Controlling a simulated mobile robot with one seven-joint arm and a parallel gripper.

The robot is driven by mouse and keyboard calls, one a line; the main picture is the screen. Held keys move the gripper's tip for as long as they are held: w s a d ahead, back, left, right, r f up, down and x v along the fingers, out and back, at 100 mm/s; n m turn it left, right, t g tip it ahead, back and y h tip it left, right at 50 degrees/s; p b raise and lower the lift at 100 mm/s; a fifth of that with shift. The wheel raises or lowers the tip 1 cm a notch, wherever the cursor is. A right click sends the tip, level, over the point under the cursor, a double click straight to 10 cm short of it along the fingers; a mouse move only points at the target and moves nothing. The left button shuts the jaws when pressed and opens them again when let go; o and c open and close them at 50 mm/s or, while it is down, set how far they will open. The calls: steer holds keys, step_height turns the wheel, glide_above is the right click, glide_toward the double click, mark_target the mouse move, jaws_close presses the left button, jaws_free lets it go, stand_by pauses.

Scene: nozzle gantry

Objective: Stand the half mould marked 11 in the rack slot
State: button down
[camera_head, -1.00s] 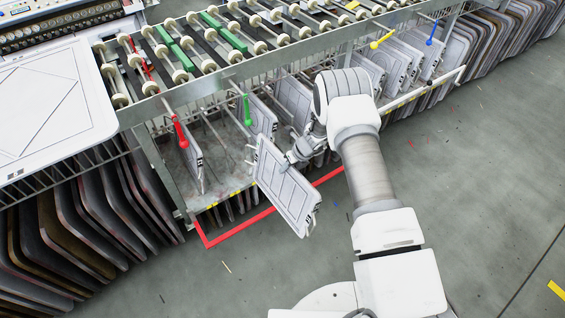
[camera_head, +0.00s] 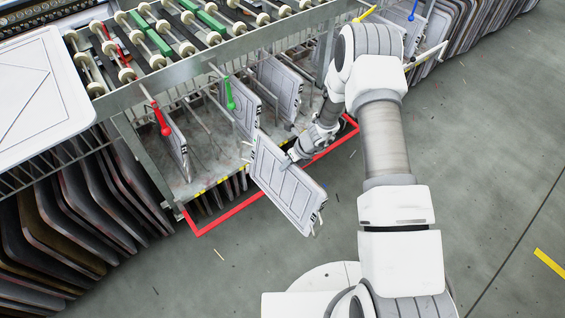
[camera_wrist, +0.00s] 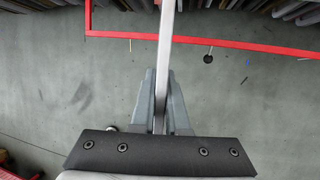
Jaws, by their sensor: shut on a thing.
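A flat pale half mould (camera_head: 288,185) is held upright and slanted in front of the rack, its broad face showing in the head view. Any number on it is too small to read. My gripper (camera_head: 297,155) is shut on its edge. In the wrist view the fingers of my gripper (camera_wrist: 160,118) pinch the half mould (camera_wrist: 166,40), seen edge-on as a thin pale strip. The rack (camera_head: 205,185) is under the roller table, with thin dividers and other pale half moulds standing in it. The held mould is outside the rack's front edge, above the floor.
Red (camera_head: 162,118) and green (camera_head: 229,95) knobbed levers stick out at the rack front. A red floor line (camera_head: 228,215) runs before it. Dark plates (camera_head: 75,225) stand packed at the left. The grey floor to the right is clear.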

mark_target(304, 183)
steer(key=shift+s+d+b, duration=0.9)
steer(key=shift+s+b, duration=0.25)
steer(key=shift+s, duration=0.05)
steer(key=shift+s+d+b, duration=0.85)
steer(key=shift+s+b, duration=0.25)
steer(key=shift+s, duration=0.05)
steer(key=shift+s+d+b, duration=0.9)
steer(key=shift+s+b, duration=0.25)
steer(key=shift+s, duration=0.05)
steer(key=shift+s+d+b, duration=0.6)
steer(key=shift+s+d, duration=0.15)
steer(key=shift+s, duration=0.25)
steer(key=shift+s+d+b, duration=0.55)
steer(key=shift+s+d, duration=0.15)
steer(key=shift+s, duration=0.3)
steer(key=shift+s+d+b, duration=0.6)
steer(key=shift+s+d, duration=0.15)
steer(key=shift+s, duration=0.25)
steer(key=shift+s+d+r, duration=0.1)
steer(key=shift+s+d, duration=0.35)
steer(key=shift+s, duration=0.25)
steer(key=shift+b, duration=0.3)
